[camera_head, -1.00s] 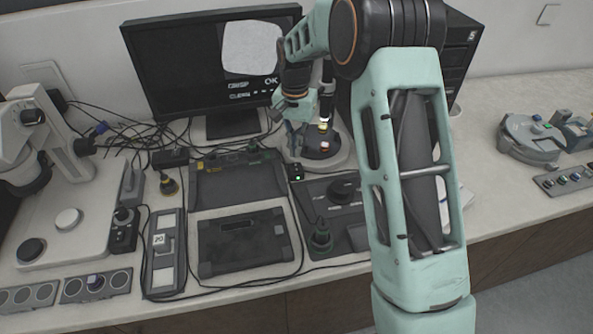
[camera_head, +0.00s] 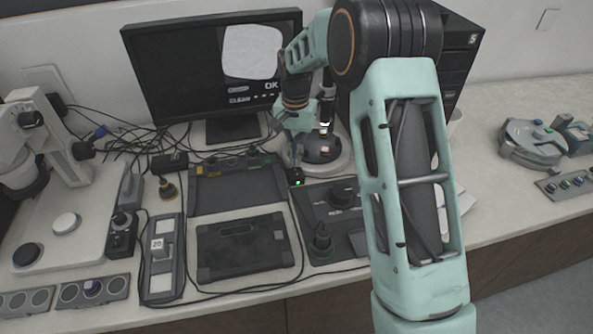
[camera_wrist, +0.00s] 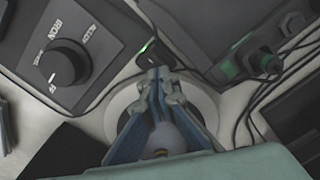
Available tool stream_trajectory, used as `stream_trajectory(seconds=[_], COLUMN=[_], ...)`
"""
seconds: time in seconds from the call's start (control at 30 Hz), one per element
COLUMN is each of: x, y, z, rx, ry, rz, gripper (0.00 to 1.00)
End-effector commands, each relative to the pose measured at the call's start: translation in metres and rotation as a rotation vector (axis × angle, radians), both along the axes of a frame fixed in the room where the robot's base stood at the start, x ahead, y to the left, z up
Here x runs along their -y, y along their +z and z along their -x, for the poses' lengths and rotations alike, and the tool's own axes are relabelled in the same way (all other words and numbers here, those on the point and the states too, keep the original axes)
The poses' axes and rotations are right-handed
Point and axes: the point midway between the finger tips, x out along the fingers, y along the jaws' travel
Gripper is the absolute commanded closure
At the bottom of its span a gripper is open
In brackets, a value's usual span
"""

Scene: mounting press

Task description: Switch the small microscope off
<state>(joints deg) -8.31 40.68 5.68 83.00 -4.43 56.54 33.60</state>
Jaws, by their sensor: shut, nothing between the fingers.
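The small microscope (camera_head: 338,163) stands in front of the monitor, with a round pale base and a dark stage; my gripper and forearm partly cover it. A small black inline switch (camera_head: 295,177) with a green light lies on its cable just in front of the base. The switch also shows in the wrist view (camera_wrist: 153,52), just beyond my fingertips. My gripper (camera_head: 295,163) points down at the base's left edge, its blue fingers together and empty. In the wrist view my gripper (camera_wrist: 160,76) is over the white base, close to the switch; contact cannot be told.
A black control box with a knob (camera_head: 343,191) lies right of the switch, and a dark panel (camera_head: 235,184) lies left. The monitor (camera_head: 190,70) stands behind. Loose cables run across the bench. A larger white microscope (camera_head: 62,150) stands far left.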

Motion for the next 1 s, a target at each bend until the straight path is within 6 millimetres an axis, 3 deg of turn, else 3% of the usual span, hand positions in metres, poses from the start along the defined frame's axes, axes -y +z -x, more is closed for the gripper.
stream_trajectory(seconds=[1.0], x=[0.0000], y=[-0.0064], z=[0.0001], rx=[0.000], ry=[0.000], rz=[0.000], gripper=[1.00])
